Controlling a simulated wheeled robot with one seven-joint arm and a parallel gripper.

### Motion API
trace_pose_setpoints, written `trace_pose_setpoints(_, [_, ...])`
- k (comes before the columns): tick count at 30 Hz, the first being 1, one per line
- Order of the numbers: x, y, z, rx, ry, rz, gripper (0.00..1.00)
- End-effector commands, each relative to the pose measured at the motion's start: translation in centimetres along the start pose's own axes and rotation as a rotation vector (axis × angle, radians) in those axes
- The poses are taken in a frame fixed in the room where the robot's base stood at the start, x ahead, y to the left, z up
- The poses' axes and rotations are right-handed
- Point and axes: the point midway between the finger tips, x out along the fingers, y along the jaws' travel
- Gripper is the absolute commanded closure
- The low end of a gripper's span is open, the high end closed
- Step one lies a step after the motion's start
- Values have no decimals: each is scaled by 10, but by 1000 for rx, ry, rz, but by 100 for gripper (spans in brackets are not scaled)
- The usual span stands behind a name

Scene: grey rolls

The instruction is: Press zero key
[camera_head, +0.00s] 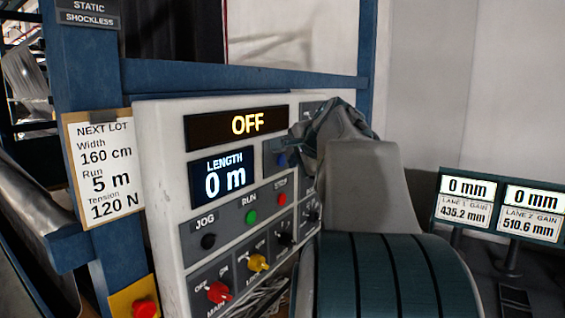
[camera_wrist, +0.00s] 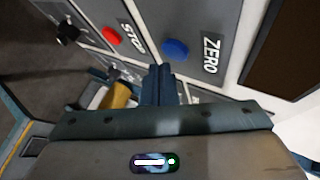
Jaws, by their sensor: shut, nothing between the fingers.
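The zero key is a blue round button beside the label "ZERO" on the grey panel. It shows in the wrist view (camera_wrist: 176,49), and a bit of it shows in the head view (camera_head: 282,160) beside my gripper (camera_head: 301,142). In the wrist view my gripper (camera_wrist: 161,70) is shut and empty, its fingertips close to the key, slightly below and left of it. I cannot tell whether they touch it. The length display (camera_head: 223,178) reads 0 m. My arm hides part of the panel's right side in the head view.
The control panel (camera_head: 165,160) carries an OFF display (camera_head: 237,124), a red stop button (camera_wrist: 112,36), a green run button (camera_head: 251,217), a black jog button (camera_head: 208,241) and several knobs below. A note (camera_head: 104,165) hangs left. Two lane displays (camera_head: 500,208) stand at the right.

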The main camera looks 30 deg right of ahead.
Motion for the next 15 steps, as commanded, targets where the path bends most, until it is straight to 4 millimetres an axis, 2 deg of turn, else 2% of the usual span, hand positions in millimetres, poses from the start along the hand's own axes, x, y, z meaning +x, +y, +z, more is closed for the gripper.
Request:
trace_pose_setpoints(8, [-3, 2, -2, 1, 1, 0, 100])
trace_pose_setpoints(15, [-18, 14, -14, 2, 3, 0, 100])
